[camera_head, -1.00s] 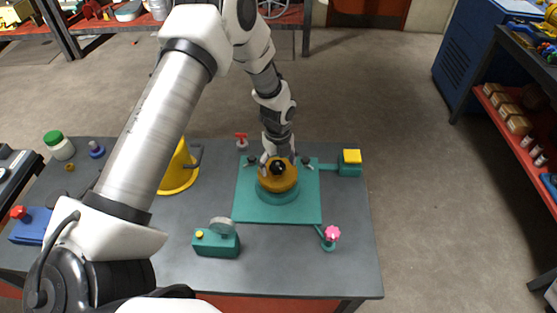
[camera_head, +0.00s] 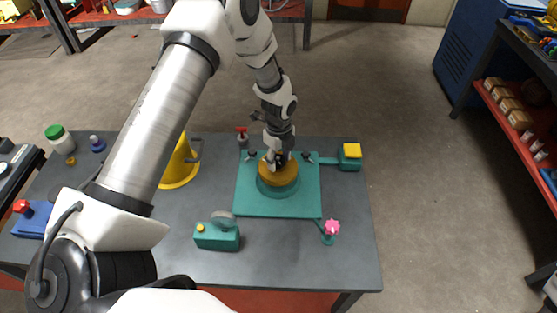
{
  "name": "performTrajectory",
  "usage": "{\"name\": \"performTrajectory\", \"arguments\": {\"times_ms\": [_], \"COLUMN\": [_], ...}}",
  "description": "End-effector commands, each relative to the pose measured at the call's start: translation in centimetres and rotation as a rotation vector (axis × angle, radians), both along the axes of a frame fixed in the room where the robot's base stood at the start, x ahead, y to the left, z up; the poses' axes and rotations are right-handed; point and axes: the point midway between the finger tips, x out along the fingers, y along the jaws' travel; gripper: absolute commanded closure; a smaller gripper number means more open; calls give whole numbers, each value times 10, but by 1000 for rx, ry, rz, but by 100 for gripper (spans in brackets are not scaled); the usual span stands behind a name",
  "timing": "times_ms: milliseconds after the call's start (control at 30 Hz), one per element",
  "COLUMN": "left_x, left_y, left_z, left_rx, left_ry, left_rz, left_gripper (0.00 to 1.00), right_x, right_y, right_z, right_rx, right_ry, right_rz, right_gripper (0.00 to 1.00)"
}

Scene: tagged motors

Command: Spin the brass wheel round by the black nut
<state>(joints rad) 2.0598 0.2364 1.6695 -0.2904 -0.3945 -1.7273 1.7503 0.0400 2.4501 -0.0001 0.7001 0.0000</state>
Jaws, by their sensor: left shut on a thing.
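The brass wheel (camera_head: 279,174) lies flat on a round green base in the middle of the green plate (camera_head: 252,206). My left gripper (camera_head: 276,162) reaches down from above and behind, over the wheel's far part. It is shut on the black nut at the wheel, and its fingers hide most of the nut. My right gripper is out of view.
A pink star knob (camera_head: 332,227) and a yellow-topped green block (camera_head: 350,156) stand right of the plate. A green gauge box (camera_head: 217,234) stands at front left, and a yellow cone (camera_head: 180,168) behind it. The grey table's (camera_head: 290,262) front is bare.

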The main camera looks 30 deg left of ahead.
Motion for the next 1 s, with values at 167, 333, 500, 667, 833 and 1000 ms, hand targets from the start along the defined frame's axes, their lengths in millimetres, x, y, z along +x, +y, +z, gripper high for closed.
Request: {"name": "performTrajectory", "arguments": {"times_ms": [167, 333, 500, 667, 833, 1000], "left_x": [-1, -2, -3, -3, -3, -3], "left_y": [1, 3, 3, 3, 3, 3], "left_z": [-4, -2, -1, 0, 0, 0], "left_rx": [0, 0, 0, -1, -1, -1], "left_ry": [-2, -3, -3, -1, -1, -1], "left_rz": [-409, -805, -1049, -1061, -1059, -1058], "left_gripper": [76, 76, 76, 76, 17, 17], "right_x": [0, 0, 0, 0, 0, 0], "right_y": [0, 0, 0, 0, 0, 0], "right_z": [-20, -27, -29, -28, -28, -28], "right_rx": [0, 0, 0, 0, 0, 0], "right_ry": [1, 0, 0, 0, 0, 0], "right_rz": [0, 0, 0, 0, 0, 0], "right_gripper": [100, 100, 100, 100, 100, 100]}}
